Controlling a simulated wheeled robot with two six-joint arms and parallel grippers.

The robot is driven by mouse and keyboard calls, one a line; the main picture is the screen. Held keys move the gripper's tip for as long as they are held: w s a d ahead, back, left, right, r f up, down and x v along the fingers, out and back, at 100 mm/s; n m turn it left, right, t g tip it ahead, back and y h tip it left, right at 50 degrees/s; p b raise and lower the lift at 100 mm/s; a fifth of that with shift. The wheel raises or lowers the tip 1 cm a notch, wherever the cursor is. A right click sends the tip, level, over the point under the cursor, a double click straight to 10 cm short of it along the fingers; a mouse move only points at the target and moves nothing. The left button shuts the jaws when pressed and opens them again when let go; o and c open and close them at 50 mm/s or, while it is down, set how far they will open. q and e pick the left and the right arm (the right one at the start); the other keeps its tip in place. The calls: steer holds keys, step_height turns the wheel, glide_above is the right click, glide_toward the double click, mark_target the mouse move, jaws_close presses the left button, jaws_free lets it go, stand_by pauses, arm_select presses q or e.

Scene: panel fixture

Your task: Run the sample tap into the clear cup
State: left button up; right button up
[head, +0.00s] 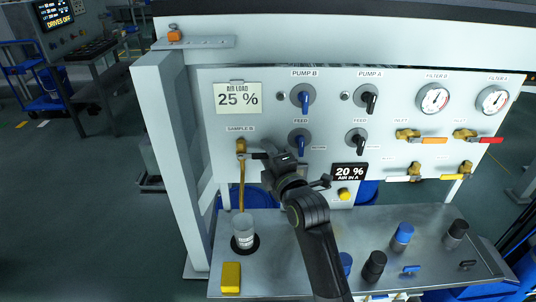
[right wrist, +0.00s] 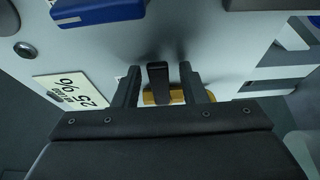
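The brass sample tap (head: 241,147) is on the panel under the label SAMPLE B. A thin amber line, either a tube or a stream, runs straight down from it to the mouth of the clear cup (head: 243,240). The cup stands upright on a black round pad on the bench; its fill level is unclear. My right gripper (head: 264,157) is at the tap's dark handle. In the right wrist view its fingers (right wrist: 158,80) are open on either side of the black handle (right wrist: 158,72), with gaps showing. The brass body (right wrist: 160,98) shows behind. My left gripper is out of view.
A yellow block (head: 231,277) sits in front of the cup. Blue and black capped items (head: 402,236) stand on the right of the bench (head: 330,240). Pump and feed knobs (head: 303,97) are right of the tap. A sign (head: 238,98) reads AIR LOAD 25 %.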

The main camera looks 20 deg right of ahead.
steer(key=shift+c, duration=0.5)
jaws_close()
steer(key=shift+r+n+p, duration=0.3)
steer(key=shift+r+p, duration=0.05)
steer(key=shift+p, duration=0.2)
step_height(320, 180, up, 2)
steer(key=n+g+p, duration=0.1)
steer(key=n+p, duration=0.1)
steer(key=p, duration=0.2)
steer(key=shift+a+n, duration=0.15)
steer(key=shift+n, duration=0.25)
steer(key=shift+a+r+n+g+p, duration=0.15)
steer(key=shift+n+g+p, duration=0.25)
steer(key=shift+p, duration=0.5)
steer(key=shift+h, duration=0.3)
steer(key=shift+n, duration=0.3)
